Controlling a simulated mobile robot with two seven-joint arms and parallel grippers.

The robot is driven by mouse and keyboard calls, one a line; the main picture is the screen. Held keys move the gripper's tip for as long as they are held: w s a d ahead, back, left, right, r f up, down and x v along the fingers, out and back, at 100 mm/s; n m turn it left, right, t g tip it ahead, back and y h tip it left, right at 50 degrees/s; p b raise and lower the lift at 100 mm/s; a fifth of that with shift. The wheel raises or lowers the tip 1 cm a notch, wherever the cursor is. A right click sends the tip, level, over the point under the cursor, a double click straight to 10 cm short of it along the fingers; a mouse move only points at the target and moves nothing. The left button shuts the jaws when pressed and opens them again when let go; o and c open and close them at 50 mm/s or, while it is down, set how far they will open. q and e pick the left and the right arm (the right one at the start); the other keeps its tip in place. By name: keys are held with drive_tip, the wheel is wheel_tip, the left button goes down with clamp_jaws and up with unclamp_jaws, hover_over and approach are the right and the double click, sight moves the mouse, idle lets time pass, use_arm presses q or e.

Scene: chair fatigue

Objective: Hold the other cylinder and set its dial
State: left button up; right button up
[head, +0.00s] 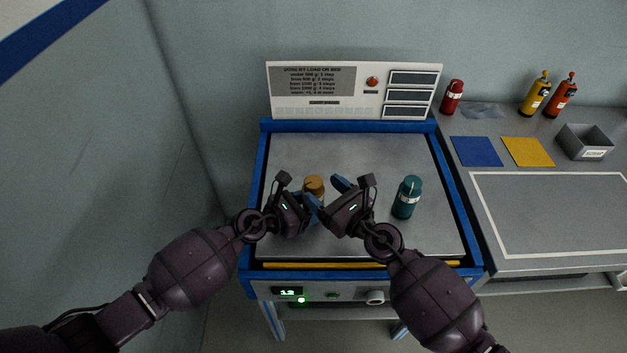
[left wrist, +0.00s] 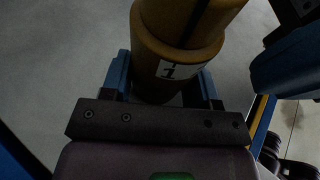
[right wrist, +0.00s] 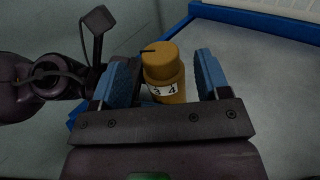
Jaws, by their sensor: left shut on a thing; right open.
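An ochre cylinder (head: 314,186) stands on the grey bed (head: 300,150) of the blue-framed machine. Its white dial band shows a 1 in the left wrist view (left wrist: 180,70) and 3 and 4 in the right wrist view (right wrist: 164,88). My left gripper (head: 307,207) is shut on the cylinder's lower part, coming from the left. My right gripper (right wrist: 160,82) is open, its blue fingers on either side of the cylinder's upper part and apart from it.
A sign panel (head: 354,90) with a red button (head: 373,82) stands behind the bed. A yellow strip (head: 355,265) runs along its front. On the right bench are a red bottle (head: 452,97), blue mat (head: 477,151), yellow mat (head: 527,152), grey bin (head: 585,142) and two more bottles.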

sight(320, 187)
drive_tip(key=shift+x, duration=1.95)
drive_tip(key=c, duration=0.9)
